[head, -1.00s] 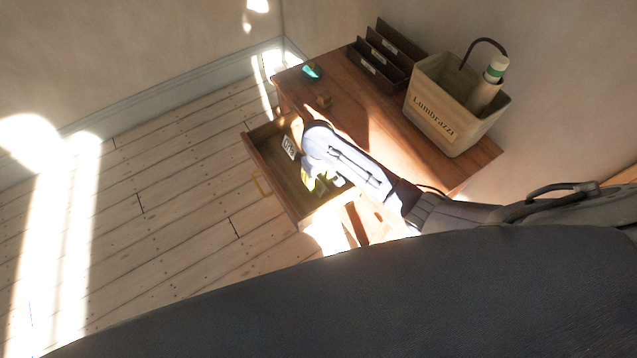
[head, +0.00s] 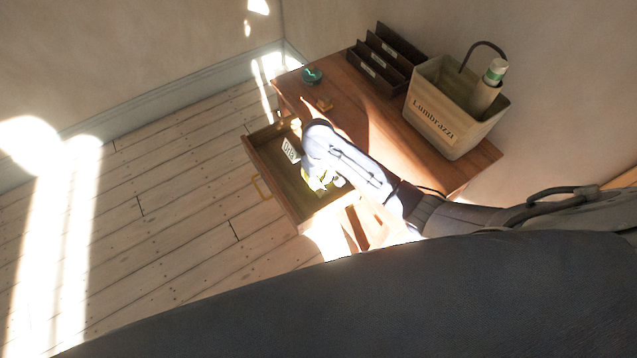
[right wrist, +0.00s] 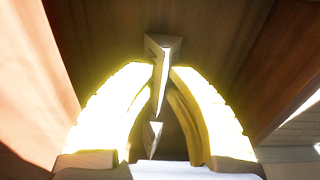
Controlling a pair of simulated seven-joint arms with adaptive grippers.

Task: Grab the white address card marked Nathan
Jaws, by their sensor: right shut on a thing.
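My right gripper (head: 322,181) reaches down into the open desk drawer (head: 272,188). In the right wrist view its yellow fingers (right wrist: 164,75) are shut on a thin pale piece (right wrist: 161,70), seen almost edge-on, that looks like a white card. No name can be read on it. A second small pale piece (right wrist: 153,138) shows between the fingers, nearer the camera. In the head view a white card (head: 291,150) with dark marks too small to read stands in the drawer, left of the gripper. My left gripper is not in view.
On the desk (head: 395,130) stand a dark letter rack (head: 380,62), a cream bin (head: 440,115) marked Lumbrazzi, a teal object (head: 312,76) and a small wooden piece (head: 323,103). Wooden drawer walls are close around the gripper. The floor at left is clear.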

